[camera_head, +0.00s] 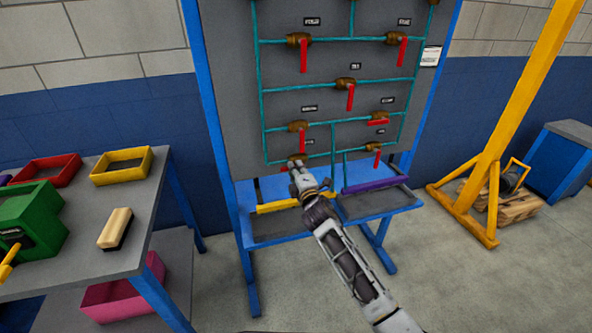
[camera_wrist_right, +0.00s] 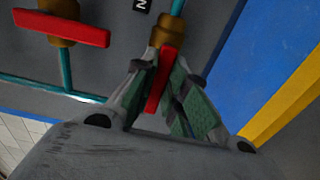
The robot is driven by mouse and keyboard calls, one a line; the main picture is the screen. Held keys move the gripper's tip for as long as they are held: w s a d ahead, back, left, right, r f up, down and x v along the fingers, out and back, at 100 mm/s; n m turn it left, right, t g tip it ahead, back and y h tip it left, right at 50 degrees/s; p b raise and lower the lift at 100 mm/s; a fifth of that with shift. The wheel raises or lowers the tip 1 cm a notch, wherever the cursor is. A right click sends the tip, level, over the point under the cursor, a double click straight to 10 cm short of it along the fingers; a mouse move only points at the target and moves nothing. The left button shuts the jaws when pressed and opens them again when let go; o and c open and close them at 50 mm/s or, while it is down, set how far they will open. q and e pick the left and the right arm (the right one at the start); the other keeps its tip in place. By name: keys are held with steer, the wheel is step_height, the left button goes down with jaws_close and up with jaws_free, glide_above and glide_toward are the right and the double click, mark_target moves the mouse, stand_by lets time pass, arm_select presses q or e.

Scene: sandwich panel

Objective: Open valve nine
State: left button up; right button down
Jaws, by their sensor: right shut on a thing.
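My right gripper (camera_head: 298,168) is at the lowest left valve (camera_head: 295,159) of the panel, and its fingers hide most of that valve. In the right wrist view my right gripper (camera_wrist_right: 166,72) is shut around the red handle (camera_wrist_right: 159,88) of a valve with a brass body (camera_wrist_right: 168,32). The handle lies roughly in line with the short teal pipe seen beyond the body. A dark label with a partial letter like N (camera_wrist_right: 141,5) shows beside it; the rest is cut off. My left gripper is not in view.
Other red-handled valves sit on the grey panel (camera_head: 228,75), one close above (camera_head: 298,127). Below is a blue-framed shelf with a yellow tray (camera_head: 278,206) and a purple tray (camera_head: 375,184). A table with bins is at left; a yellow post (camera_head: 520,90) at right.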

steer(key=shift+f, duration=0.1)
steer(key=c, duration=1.4)
jaws_free()
steer(key=shift+c, duration=0.2)
steer(key=shift+s+d, duration=0.1)
steer(key=shift+s, duration=0.1)
steer(key=v, duration=1.1)
steer(key=shift+s, duration=0.3)
steer(key=shift+d, duration=0.15)
